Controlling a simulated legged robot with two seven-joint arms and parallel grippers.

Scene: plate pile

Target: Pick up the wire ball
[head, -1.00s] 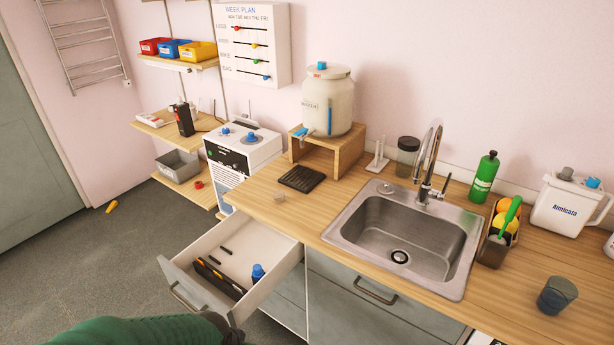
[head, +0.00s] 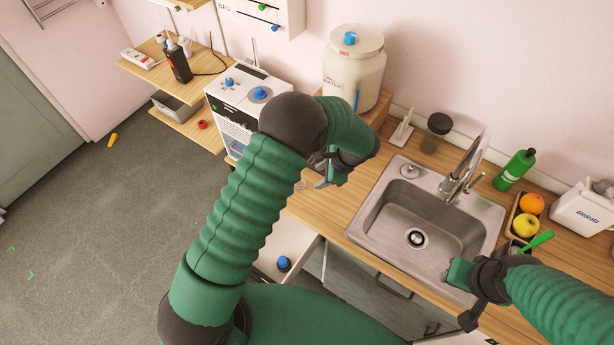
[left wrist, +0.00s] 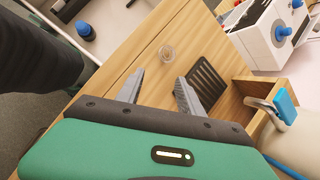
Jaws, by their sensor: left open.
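A small, pale, round see-through thing, which looks like the wire ball (left wrist: 167,52), lies on the wooden counter in the left wrist view. It is too small to make out its wires. My left gripper (left wrist: 160,80) is open and empty, with the ball beyond its fingertips, roughly in line with the gap between them.
The sink (head: 422,222) is right of my left gripper. A black slotted mat (left wrist: 209,80) lies near the ball. The ceramic water dispenser (head: 353,72) on its wooden stand is behind. An open drawer (head: 292,240) is below the counter, partly hidden by my arm.

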